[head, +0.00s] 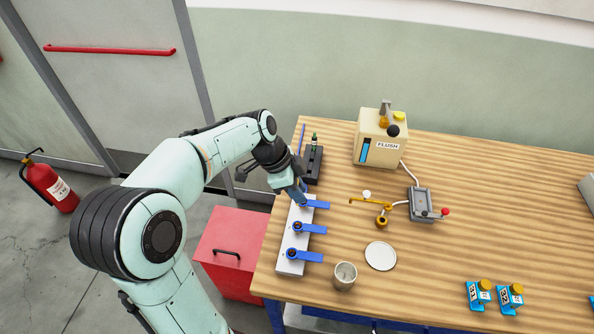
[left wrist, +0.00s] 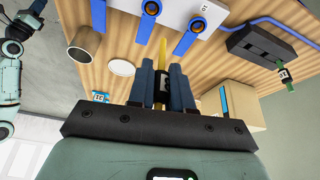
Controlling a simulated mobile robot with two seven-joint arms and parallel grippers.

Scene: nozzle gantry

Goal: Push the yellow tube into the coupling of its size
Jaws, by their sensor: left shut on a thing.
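My left gripper (head: 302,194) is over the far end of the white coupling block (head: 282,267). In the left wrist view my left gripper (left wrist: 162,88) is shut on the yellow tube (left wrist: 162,52), which has a dark collar between the fingers. The block carries a far coupling, a middle coupling (head: 297,227) and a near coupling (head: 292,253), each with a blue lever. The far coupling (left wrist: 198,25) shows beside the tube, near a "10" mark.
A black rack (head: 314,166) with a green-tipped tube stands behind the block. A grey cup (head: 345,276) and a white disc (head: 381,256) are to its right. The FLUSH box (head: 379,140), a brass valve (head: 382,220) and blue-yellow items (head: 479,295) stand farther off.

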